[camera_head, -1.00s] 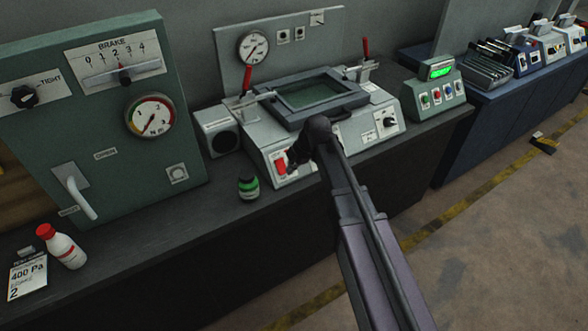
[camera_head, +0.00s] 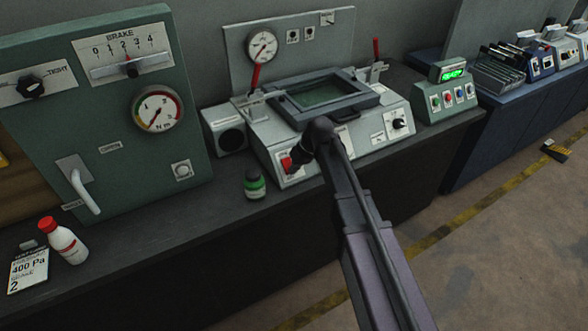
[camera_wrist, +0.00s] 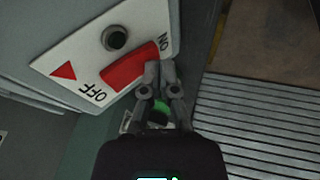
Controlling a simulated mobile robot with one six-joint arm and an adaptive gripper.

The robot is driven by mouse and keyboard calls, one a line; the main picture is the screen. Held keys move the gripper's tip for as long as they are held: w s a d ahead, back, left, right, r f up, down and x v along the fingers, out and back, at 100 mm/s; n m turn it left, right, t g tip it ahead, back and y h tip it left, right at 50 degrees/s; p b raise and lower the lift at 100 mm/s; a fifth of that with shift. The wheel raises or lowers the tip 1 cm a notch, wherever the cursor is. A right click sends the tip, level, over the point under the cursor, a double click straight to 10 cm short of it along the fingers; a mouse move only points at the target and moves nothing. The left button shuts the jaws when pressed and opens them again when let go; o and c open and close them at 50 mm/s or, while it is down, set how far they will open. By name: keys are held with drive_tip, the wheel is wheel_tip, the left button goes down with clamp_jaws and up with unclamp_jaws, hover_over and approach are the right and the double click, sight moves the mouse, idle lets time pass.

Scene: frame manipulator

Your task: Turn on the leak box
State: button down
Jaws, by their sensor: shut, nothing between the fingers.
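The leak box (camera_head: 272,147) is a light grey console with a framed window on top and a dial gauge (camera_head: 262,46) behind it. In the wrist view the red rocker (camera_wrist: 130,68) lies on a white plate (camera_wrist: 75,62) between OFF at the lower left and ON at the upper right. My gripper (camera_wrist: 160,72) is shut and empty, with its fingertips at the ON end of the rocker. I cannot tell whether they touch it.
A green display box (camera_head: 445,95) stands to the right.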

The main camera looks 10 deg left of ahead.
drive_tip(key=shift+f, duration=0.3)
drive_tip(key=shift+w, duration=0.1)
drive_tip(key=shift+a+r, duration=0.1)
drive_tip(key=shift+r, duration=0.15)
drive_tip(key=shift+r+p, duration=0.6)
drive_tip(key=shift+r, duration=0.05)
